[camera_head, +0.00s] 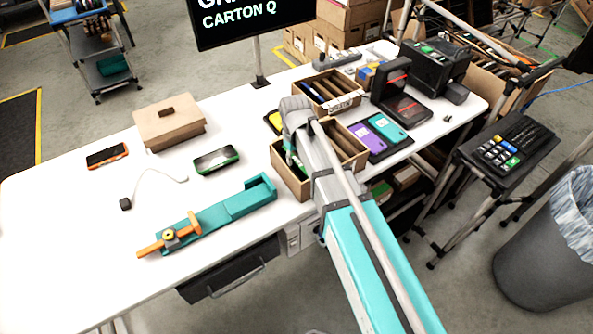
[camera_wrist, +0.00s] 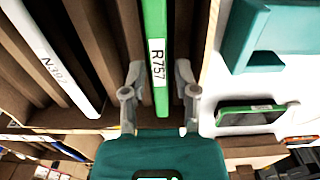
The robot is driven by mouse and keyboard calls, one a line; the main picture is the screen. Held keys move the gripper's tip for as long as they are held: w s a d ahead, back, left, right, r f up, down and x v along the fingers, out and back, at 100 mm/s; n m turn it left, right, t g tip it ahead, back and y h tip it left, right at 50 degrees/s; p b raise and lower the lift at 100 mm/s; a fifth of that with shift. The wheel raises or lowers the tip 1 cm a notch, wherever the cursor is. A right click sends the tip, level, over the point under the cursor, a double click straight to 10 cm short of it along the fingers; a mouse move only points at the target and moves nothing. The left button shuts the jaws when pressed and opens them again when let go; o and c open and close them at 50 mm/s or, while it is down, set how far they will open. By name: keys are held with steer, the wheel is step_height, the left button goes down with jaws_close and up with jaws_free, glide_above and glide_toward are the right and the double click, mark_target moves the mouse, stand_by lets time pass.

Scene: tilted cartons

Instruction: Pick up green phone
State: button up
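A green phone labelled R757 (camera_wrist: 156,50) stands on edge in a slot of a cardboard carton. Its thin green edge also shows in the head view (camera_head: 289,150), at the left side of the near carton (camera_head: 290,178). My gripper (camera_wrist: 160,90) is over this carton, with one finger on each side of the phone. Small gaps show between the fingers and the phone, so it looks open. My arm hides much of the carton in the head view. Another green-edged phone (camera_head: 215,160) lies flat on the white table, and it also shows in the wrist view (camera_wrist: 250,115).
A white phone labelled N397 (camera_wrist: 50,60) stands in another slot of the carton. A teal fixture (camera_head: 225,212) and an orange phone (camera_head: 107,156) lie to the left. A second carton (camera_head: 330,92) stands behind. Purple and teal phones (camera_head: 375,135) lie to the right.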

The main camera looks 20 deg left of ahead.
steer(key=shift+f+b, duration=0.45)
steer(key=shift+f, duration=0.3)
jaws_close()
